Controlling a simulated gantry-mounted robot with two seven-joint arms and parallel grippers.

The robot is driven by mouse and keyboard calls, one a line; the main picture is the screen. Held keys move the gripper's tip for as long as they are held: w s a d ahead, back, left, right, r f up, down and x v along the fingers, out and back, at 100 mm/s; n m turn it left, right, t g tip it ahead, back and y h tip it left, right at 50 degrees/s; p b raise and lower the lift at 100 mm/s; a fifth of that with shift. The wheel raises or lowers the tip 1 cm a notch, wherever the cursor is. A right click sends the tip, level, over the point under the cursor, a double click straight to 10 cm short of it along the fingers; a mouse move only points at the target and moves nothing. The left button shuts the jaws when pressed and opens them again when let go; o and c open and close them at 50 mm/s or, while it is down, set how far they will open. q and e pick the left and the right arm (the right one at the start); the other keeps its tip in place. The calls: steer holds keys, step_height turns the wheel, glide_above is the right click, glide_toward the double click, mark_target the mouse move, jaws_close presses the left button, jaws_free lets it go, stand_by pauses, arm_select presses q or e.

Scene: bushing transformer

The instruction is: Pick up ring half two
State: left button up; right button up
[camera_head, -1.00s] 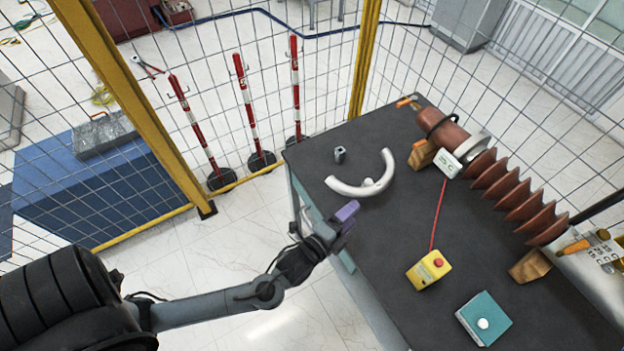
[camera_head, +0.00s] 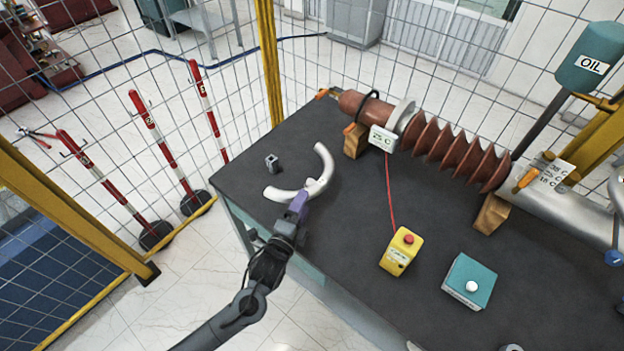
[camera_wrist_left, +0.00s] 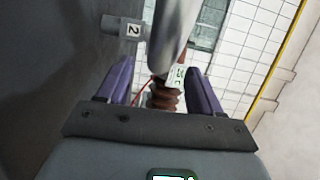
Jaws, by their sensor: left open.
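Ring half two (camera_head: 325,165) is a pale grey curved half ring lying on the dark table, with a short lug on its inner side. In the left wrist view its grey bar (camera_wrist_left: 172,32) runs between and beyond my fingers, and a stub marked "2" (camera_wrist_left: 122,28) sticks out at its left. My left gripper (camera_head: 299,203), with purple fingers, is at the near part of the ring. It is open, with the fingers (camera_wrist_left: 160,82) on either side of the bar. Contact is not clear. My right gripper is not in view.
A small grey block (camera_head: 272,162) lies left of the ring. A brown ribbed bushing (camera_head: 440,140) rests on wooden blocks behind and right. A yellow box (camera_head: 401,252) with a red button and a teal box (camera_head: 470,281) stand at the right. Wire fencing surrounds the table.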

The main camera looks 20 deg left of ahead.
mark_target(309, 180)
arm_select(q)
steer(key=shift+w+b, duration=0.35)
steer(key=shift+w, duration=2.3)
steer(key=shift+c, duration=0.4)
steer(key=c, duration=1.1)
